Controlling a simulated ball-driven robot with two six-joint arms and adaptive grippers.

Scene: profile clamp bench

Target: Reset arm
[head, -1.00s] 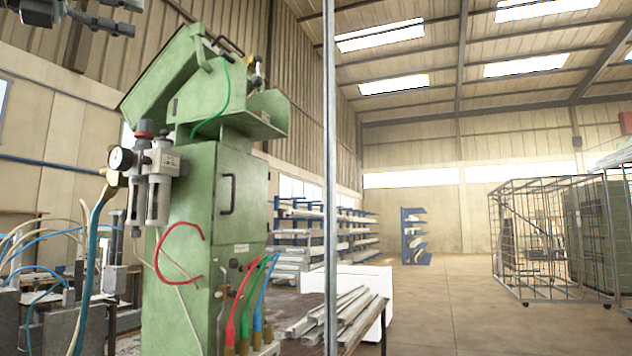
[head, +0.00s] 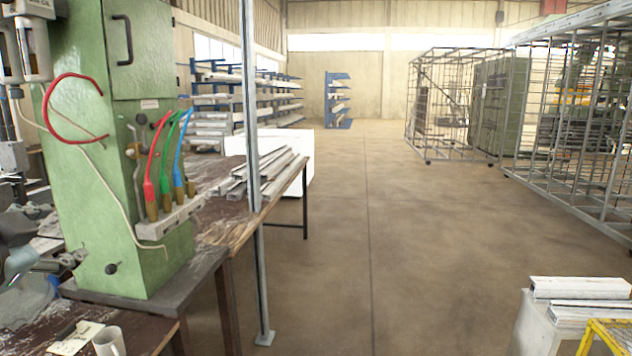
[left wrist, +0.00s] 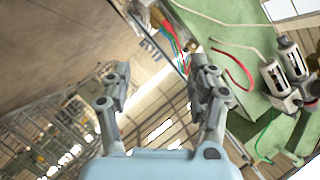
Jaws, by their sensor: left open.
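My right gripper is not in view.
The bench (head: 225,235) carries metal profiles (head: 262,172). A white mug (head: 109,342) stands near its front. A thin metal post (head: 262,285) rises beside it. More profiles (head: 580,288) lie on a stand at lower right. Wire cages (head: 455,105) stand farther back. The middle floor (head: 400,250) is clear.

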